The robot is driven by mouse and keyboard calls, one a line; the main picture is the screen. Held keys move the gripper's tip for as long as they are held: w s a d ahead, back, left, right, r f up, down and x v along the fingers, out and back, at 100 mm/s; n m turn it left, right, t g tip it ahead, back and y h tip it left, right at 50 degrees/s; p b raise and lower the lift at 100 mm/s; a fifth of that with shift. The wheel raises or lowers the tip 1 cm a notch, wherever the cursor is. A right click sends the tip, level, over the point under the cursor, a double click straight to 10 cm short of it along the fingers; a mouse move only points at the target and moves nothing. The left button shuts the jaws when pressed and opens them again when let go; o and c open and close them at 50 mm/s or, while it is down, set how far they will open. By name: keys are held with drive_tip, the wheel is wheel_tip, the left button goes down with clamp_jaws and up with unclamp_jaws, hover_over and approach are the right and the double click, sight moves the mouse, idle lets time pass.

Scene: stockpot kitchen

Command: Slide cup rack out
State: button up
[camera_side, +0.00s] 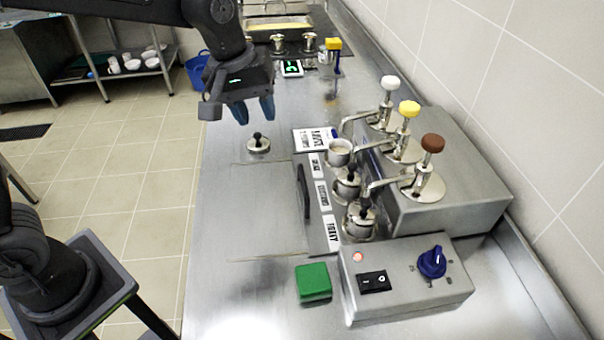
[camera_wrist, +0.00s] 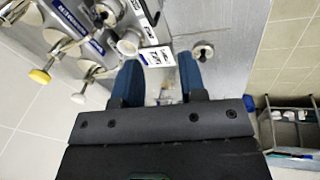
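The cup rack (camera_side: 313,200) is a flat metal plate with white labels and a dark handle (camera_side: 304,191) on its left edge. It sits in front of the steel pump unit (camera_side: 455,190). It carries an open cup (camera_side: 340,153) and two lidded cups (camera_side: 347,183) (camera_side: 360,219), close under the pump spouts. My gripper (camera_side: 257,112) is above the counter, beyond the rack's far end, touching nothing. Its blue fingers are apart and empty in the wrist view (camera_wrist: 160,78). The open cup also shows in the wrist view (camera_wrist: 130,43).
A loose lid with a black knob (camera_side: 258,144) lies on the counter left of the rack. A green block (camera_side: 313,283) and control box (camera_side: 405,280) stand at the near end. The counter left of the handle is clear.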

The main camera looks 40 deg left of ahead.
drive_tip(key=n, duration=0.2)
approach(303, 180)
drive_tip(key=shift+g, duration=0.4)
drive_tip(key=f, duration=0.2)
drive_tip(key=w+f, duration=0.1)
drive_tip(key=f, duration=0.2)
drive_tip(key=w+d+f, duration=0.1)
drive_tip(key=f, duration=0.2)
drive_tip(key=shift+f, duration=0.15)
drive_tip(key=shift+c, duration=0.3)
clamp_jaws()
